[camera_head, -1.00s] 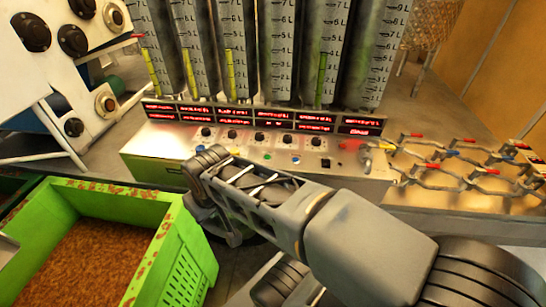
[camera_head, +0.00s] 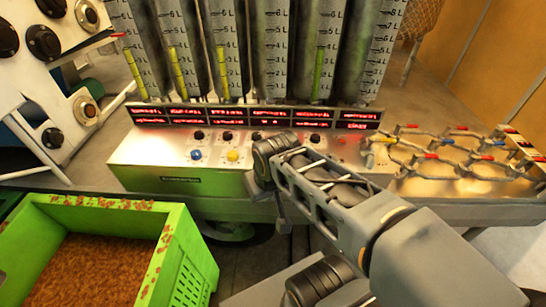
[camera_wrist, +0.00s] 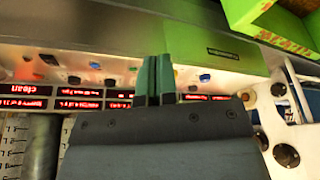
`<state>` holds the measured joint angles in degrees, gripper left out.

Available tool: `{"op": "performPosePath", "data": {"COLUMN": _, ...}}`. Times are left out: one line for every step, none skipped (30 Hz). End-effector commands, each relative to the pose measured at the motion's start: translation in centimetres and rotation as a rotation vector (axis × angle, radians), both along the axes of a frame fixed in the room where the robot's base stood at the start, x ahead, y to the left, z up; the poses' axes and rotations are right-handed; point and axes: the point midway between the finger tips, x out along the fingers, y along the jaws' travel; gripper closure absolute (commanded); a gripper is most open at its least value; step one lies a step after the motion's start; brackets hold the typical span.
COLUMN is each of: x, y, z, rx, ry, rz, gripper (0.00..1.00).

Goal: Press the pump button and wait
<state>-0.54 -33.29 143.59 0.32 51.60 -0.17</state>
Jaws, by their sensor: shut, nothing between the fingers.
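The control panel (camera_head: 180,170) is a metal box with small coloured buttons, dark knobs and red lit displays. A blue button (camera_head: 195,155) and a yellow button (camera_head: 233,156) show on its left part. No label tells which button is the pump one. The panel also shows upside down in the wrist view (camera_wrist: 215,60), with a blue button (camera_wrist: 205,78) right of the fingers. My gripper (camera_wrist: 154,58) is shut and empty, its green-grey fingers over the panel's button face. I cannot tell whether they touch it. In the head view my arm hides part of the panel.
Several tall graduated cylinders (camera_head: 272,60) stand behind the panel. A green crate (camera_head: 180,265) with brown contents is at the lower left. A white frame with dark knobs (camera_head: 45,42) stands at the left. Pipes with coloured valve handles (camera_head: 460,140) lie at the right.

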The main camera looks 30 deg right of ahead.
Motion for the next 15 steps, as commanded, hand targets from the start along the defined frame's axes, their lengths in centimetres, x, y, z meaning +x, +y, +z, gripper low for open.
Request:
{"op": "performPosePath", "data": {"x": 0.0, "y": 0.0, "z": 0.0, "rx": 0.0, "ry": 0.0, "rz": 0.0, "gripper": 1.0}}
{"op": "performPosePath", "data": {"x": 0.0, "y": 0.0, "z": 0.0, "rx": 0.002, "ry": 0.001, "rz": -0.002, "gripper": 1.0}}
{"op": "performPosePath", "data": {"x": 0.1, "y": 0.0, "z": 0.1, "rx": 0.008, "ry": 0.003, "rz": -0.008, "gripper": 1.0}}
{"op": "performPosePath", "data": {"x": 0.3, "y": 0.0, "z": 0.2, "rx": 0.018, "ry": 0.008, "rz": -0.018, "gripper": 1.0}}
{"op": "performPosePath", "data": {"x": 0.5, "y": 0.1, "z": 0.3, "rx": 0.031, "ry": 0.013, "rz": -0.034, "gripper": 1.0}}
{"op": "performPosePath", "data": {"x": 1.0, "y": 0.1, "z": 0.6, "rx": 0.06, "ry": 0.024, "rz": -0.063, "gripper": 1.0}}
{"op": "performPosePath", "data": {"x": 1.5, "y": 0.2, "z": 0.8, "rx": 0.089, "ry": 0.035, "rz": -0.093, "gripper": 1.0}}
{"op": "performPosePath", "data": {"x": 2.1, "y": 0.2, "z": 1.0, "rx": 0.123, "ry": 0.048, "rz": -0.129, "gripper": 1.0}}
{"op": "performPosePath", "data": {"x": 3.0, "y": 0.3, "z": 1.4, "rx": 0.178, "ry": 0.067, "rz": -0.189, "gripper": 1.0}}
{"op": "performPosePath", "data": {"x": 3.9, "y": 0.2, "z": 1.6, "rx": 0.225, "ry": 0.081, "rz": -0.24, "gripper": 1.0}}
{"op": "performPosePath", "data": {"x": 4.8, "y": 0.2, "z": 1.8, "rx": 0.274, "ry": 0.097, "rz": -0.297, "gripper": 1.0}}
{"op": "performPosePath", "data": {"x": 6.2, "y": 0.0, "z": 2.1, "rx": 0.346, "ry": 0.116, "rz": -0.379, "gripper": 1.0}}
{"op": "performPosePath", "data": {"x": 7.3, "y": -0.2, "z": 2.3, "rx": 0.399, "ry": 0.13, "rz": -0.442, "gripper": 1.0}}
{"op": "performPosePath", "data": {"x": 8.4, "y": -0.5, "z": 2.4, "rx": 0.453, "ry": 0.143, "rz": -0.507, "gripper": 1.0}}
{"op": "performPosePath", "data": {"x": 9.9, "y": -1.0, "z": 2.4, "rx": 0.523, "ry": 0.158, "rz": -0.593, "gripper": 1.0}}
